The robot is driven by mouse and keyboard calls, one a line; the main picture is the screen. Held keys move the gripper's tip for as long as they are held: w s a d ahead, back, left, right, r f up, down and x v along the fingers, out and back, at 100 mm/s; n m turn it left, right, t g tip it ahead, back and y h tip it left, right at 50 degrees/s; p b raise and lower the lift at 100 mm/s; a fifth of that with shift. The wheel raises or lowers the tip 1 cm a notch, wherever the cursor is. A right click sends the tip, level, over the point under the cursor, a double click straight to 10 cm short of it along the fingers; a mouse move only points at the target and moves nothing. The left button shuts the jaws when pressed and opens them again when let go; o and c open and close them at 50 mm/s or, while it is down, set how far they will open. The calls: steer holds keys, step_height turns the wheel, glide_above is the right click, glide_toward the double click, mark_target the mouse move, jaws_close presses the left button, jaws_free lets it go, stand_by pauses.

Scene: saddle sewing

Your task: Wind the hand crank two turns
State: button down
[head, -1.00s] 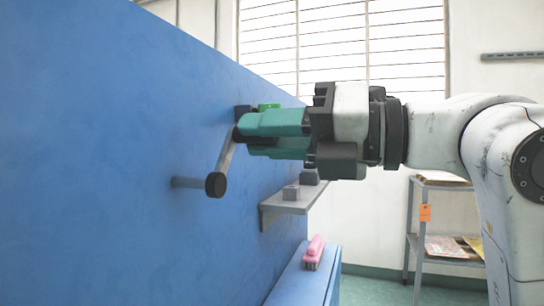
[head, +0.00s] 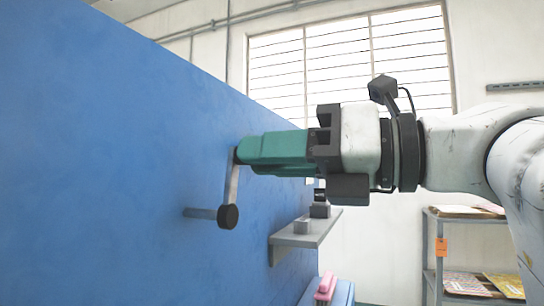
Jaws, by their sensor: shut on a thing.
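The hand crank sticks out of a blue panel (head: 110,150) on a grey shaft (head: 199,213). Its dark round hub (head: 228,217) sits at the shaft's outer end. The grey crank arm (head: 232,184) points almost straight up from the hub, leaning slightly right. My gripper (head: 246,151), with green fingers, comes in from the right and is shut at the upper end of the crank arm. The fingers hide most of the handle; only a dark bit shows at their left edge.
A grey shelf (head: 305,240) with small grey blocks stands out from the panel, below and right of my gripper. A pink brush (head: 325,287) lies lower on a blue surface. A rack (head: 432,250) with papers stands at the right by the wall.

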steer(key=shift+a+f, duration=0.1)
steer(key=shift+f, duration=0.1)
steer(key=c, duration=1)
jaws_free()
steer(key=shift+r, duration=0.1)
steer(key=shift+o, duration=0.2)
steer(key=p+v, duration=0.2)
steer(key=v, duration=0.9)
